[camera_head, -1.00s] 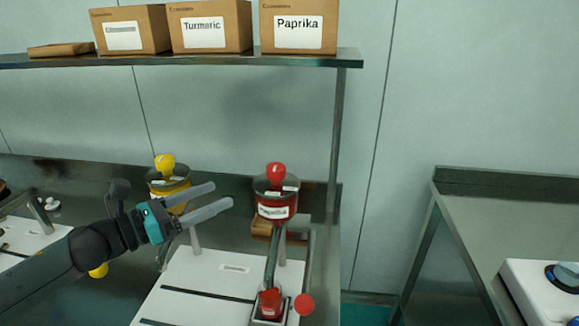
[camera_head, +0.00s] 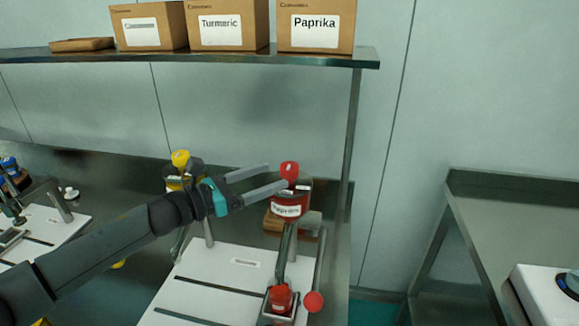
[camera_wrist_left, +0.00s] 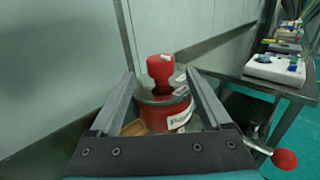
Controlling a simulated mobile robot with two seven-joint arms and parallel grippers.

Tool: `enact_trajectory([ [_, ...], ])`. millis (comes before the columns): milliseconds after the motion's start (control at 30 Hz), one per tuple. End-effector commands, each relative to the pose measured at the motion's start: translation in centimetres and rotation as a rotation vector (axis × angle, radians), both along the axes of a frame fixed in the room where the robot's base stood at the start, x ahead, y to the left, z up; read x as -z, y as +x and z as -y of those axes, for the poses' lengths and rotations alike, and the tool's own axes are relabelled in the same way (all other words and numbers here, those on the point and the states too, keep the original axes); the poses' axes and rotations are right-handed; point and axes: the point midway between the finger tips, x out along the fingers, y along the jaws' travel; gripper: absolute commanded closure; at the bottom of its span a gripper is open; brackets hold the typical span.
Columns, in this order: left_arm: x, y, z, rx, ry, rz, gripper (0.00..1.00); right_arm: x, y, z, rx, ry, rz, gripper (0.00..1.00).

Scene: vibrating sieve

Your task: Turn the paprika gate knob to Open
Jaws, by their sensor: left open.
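The paprika sieve is a red canister (camera_head: 289,207) with a white label, on the right stand. A red knob (camera_head: 289,171) rises from the top of its lid. In the left wrist view the knob (camera_wrist_left: 160,70) stands between my two fingers, a little beyond them. My left gripper (camera_head: 277,178) is open and level with the knob, its fingertips close to it. I cannot tell whether a finger touches it. My right gripper is in neither view.
A sieve with a yellow knob (camera_head: 180,158) stands behind my left wrist. A red ball handle (camera_head: 313,301) sticks out at the white base (camera_head: 215,285). A shelf (camera_head: 200,58) with boxes hangs above. A table (camera_head: 520,200) stands at the right.

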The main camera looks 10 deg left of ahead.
Motion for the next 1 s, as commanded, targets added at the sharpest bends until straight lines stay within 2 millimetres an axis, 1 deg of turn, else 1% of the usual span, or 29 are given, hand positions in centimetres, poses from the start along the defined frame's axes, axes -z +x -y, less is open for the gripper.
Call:
enact_trajectory([
  [33,-0.3,0.7,0.7,0.001,-0.001,0.004,0.19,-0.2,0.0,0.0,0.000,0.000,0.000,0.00],
  [100,-0.2,1.4,1.5,0.002,-0.001,0.003,0.19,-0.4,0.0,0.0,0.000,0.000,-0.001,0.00],
  [333,-0.1,3.5,3.5,0.001,-0.001,0.001,0.19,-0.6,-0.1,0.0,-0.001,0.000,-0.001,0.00],
  [500,-0.1,4.2,4.2,0.000,0.001,0.001,0.19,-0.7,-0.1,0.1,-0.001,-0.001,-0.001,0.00],
  [767,0.0,4.2,4.3,0.001,0.001,0.000,0.19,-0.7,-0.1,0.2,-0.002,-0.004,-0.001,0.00],
  [800,0.0,4.2,4.3,0.001,0.001,0.001,0.20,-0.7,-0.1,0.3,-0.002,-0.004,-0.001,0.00],
  [1000,0.0,4.2,4.3,0.001,0.001,0.001,0.42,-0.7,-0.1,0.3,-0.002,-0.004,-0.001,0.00],
])
